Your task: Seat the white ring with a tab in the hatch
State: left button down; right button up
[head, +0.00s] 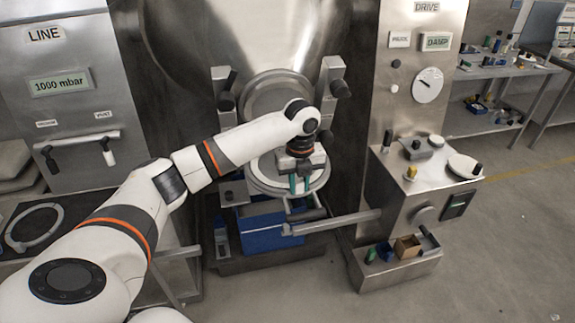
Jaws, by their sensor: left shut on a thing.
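My left gripper (300,186) reaches in from the left and points down at the front of the steel vessel. Its green-tipped fingers are shut at a pale ring (262,187), which looks like the white ring. The tab is hidden or too small to make out. The ring lies at or just over the round hatch part below the vessel's round port (275,92). My wrist hides much of it, and I cannot tell whether the ring is seated. My right gripper is not in view.
A blue crate (262,232) stands below, beside a steel swing bar (338,222). Another pale ring (36,228) lies on a dark surface at left. The drive console (410,200) with knobs stands close on the right.

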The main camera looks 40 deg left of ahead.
pick_arm(q)
jog(key=shift+f, duration=0.15)
jog(key=c, duration=1.1)
grip_release()
jog(key=shift+w+r+b, duration=0.1)
jog(key=shift+r+b, duration=0.2)
jog(key=shift+r, duration=0.25)
jog(key=r+b, duration=0.1)
jog(key=r, duration=0.2)
jog(key=r+b, duration=0.1)
jog(key=r, duration=0.2)
jog(key=shift+w+a+r, duration=0.15)
jog(key=shift+w+r, duration=0.05)
jog(key=r, duration=0.4)
jog(key=shift+s+r, duration=0.2)
